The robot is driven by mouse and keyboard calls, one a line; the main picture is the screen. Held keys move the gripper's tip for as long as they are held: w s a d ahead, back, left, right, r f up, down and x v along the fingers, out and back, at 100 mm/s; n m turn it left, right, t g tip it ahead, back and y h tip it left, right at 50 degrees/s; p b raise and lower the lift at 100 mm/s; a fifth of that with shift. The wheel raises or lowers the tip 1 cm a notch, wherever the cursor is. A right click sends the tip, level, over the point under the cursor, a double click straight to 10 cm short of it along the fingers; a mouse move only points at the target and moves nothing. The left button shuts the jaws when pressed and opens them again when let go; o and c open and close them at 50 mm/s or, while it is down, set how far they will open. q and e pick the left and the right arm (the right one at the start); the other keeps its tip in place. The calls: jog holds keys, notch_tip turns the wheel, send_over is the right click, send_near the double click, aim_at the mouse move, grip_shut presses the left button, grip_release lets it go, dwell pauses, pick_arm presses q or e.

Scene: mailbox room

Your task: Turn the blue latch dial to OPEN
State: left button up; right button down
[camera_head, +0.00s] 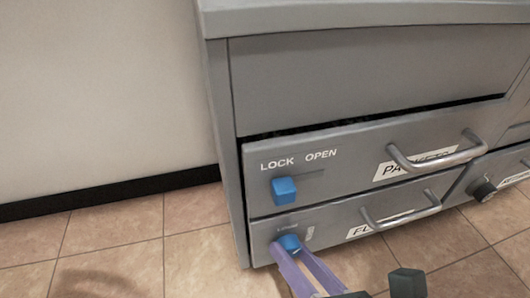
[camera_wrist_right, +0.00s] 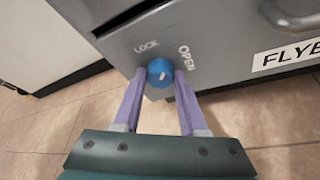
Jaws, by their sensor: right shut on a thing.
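The blue latch dial (camera_head: 289,242) is on the front of the lower left drawer (camera_head: 345,215). In the right wrist view the dial (camera_wrist_right: 160,70) is round with a short pale mark, below the words LOCK and OPEN. LOCK is to its upper left and OPEN to its upper right. My right gripper (camera_head: 287,250) has its two purple fingers on either side of the dial, shut on it. In the wrist view the fingertips (camera_wrist_right: 160,74) flank the dial. I cannot tell exactly which word the mark points at. My left gripper is not in view.
A blue square knob (camera_head: 284,190) sits under LOCK on the upper drawer, which has a metal bar handle (camera_head: 438,156). The lower drawer's bar handle (camera_head: 402,213) is right of the dial. A black knob (camera_head: 484,190) is farther right. Tiled floor (camera_head: 130,255) is clear at left.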

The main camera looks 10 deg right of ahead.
jog(key=m+y, duration=0.1)
jog(key=m, duration=0.1)
jog(key=m+y, duration=0.1)
jog(key=m, duration=0.1)
jog(key=shift+d+f+t+y, duration=0.1)
jog(key=shift+f+t+y, duration=0.05)
jog(key=shift+t+y, duration=0.2)
jog(key=shift+m+t+y, duration=0.35)
jog(key=shift+m+t, duration=0.1)
jog(key=shift+m, duration=1.15)
jog(key=shift+c, duration=2.2)
grip_release()
